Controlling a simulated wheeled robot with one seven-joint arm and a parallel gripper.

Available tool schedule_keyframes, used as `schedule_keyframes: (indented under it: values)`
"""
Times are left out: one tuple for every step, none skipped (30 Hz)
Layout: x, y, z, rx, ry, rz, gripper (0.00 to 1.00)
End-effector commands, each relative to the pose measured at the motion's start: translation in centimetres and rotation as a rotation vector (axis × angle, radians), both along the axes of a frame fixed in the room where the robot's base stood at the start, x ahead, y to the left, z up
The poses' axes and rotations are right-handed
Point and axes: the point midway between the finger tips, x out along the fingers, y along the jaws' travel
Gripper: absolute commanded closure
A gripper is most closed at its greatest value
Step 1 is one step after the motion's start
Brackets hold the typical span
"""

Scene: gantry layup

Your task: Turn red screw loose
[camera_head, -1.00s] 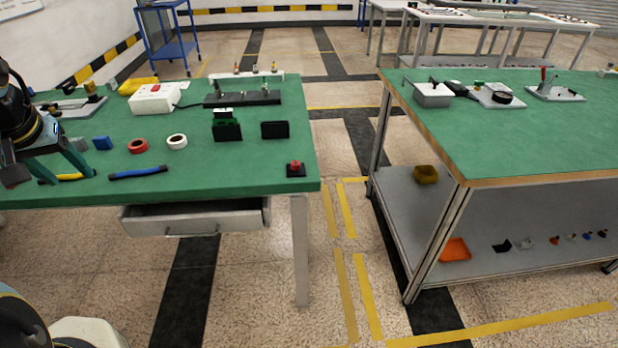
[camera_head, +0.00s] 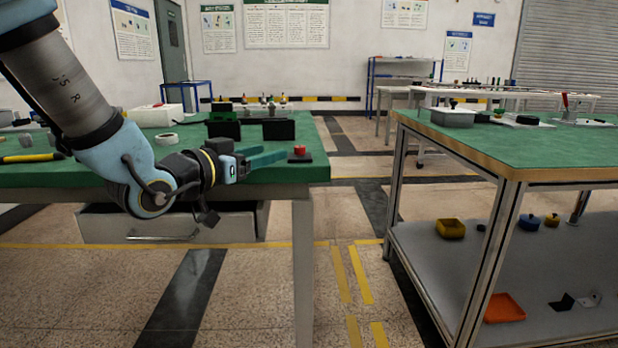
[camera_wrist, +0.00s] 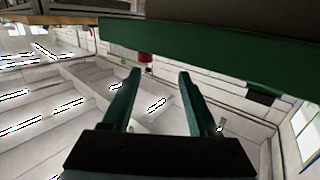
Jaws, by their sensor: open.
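The red screw (camera_head: 299,149) stands upright in a small black base (camera_head: 299,158) at the right front corner of the left green table. My gripper (camera_head: 282,153) is just left of the screw at about its height, with its green fingers pointing at it and apart from it. In the wrist view, the fingers of my gripper (camera_wrist: 160,74) are spread with nothing between them. A small red piece, apparently the screw (camera_wrist: 145,57), shows beyond the fingertips, nearer the left finger. Its base is hard to make out there.
The left table (camera_head: 320,172) carries black blocks (camera_head: 279,129), a white tape ring (camera_head: 166,139) and a white box (camera_head: 152,115) behind my arm. A drawer (camera_head: 160,228) sticks out below. An aisle separates it from the right green workbench (camera_head: 480,140) with its lower shelf.

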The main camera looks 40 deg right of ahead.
Motion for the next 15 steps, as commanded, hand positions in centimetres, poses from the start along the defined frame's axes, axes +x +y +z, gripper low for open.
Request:
schedule_keyframes:
  values:
    - [-0.7, -0.4, -0.8, -0.024, -0.003, -0.023, 0.4]
    - [-1.1, -0.6, -0.7, -0.035, -0.005, -0.034, 0.4]
    - [-1.4, -0.8, -0.6, -0.048, -0.007, -0.046, 0.4]
    - [-1.6, -0.9, -0.5, -0.054, -0.008, -0.053, 0.4]
    - [-1.8, -1.1, -0.5, -0.06, -0.008, -0.057, 0.4]
    - [-1.8, -1.3, -0.4, -0.064, -0.009, -0.061, 0.4]
    - [-1.8, -1.6, -0.3, -0.066, -0.01, -0.062, 0.4]
    - [-1.8, -1.9, -0.3, -0.067, -0.01, -0.063, 0.4]
    - [-1.7, -2.3, -0.3, -0.068, -0.01, -0.063, 0.4]
    - [-1.6, -2.8, -0.3, -0.068, -0.009, -0.063, 0.4]
    - [-1.6, -3.2, -0.3, -0.067, -0.009, -0.064, 0.4]
    - [-1.5, -3.9, -0.3, -0.068, -0.007, -0.065, 0.4]
    - [-1.4, -4.5, -0.3, -0.068, -0.008, -0.063, 0.4]
    - [-1.2, -5.1, -0.3, -0.067, -0.007, -0.063, 0.4]
    - [-1.1, -5.9, -0.3, -0.068, -0.008, -0.064, 0.4]
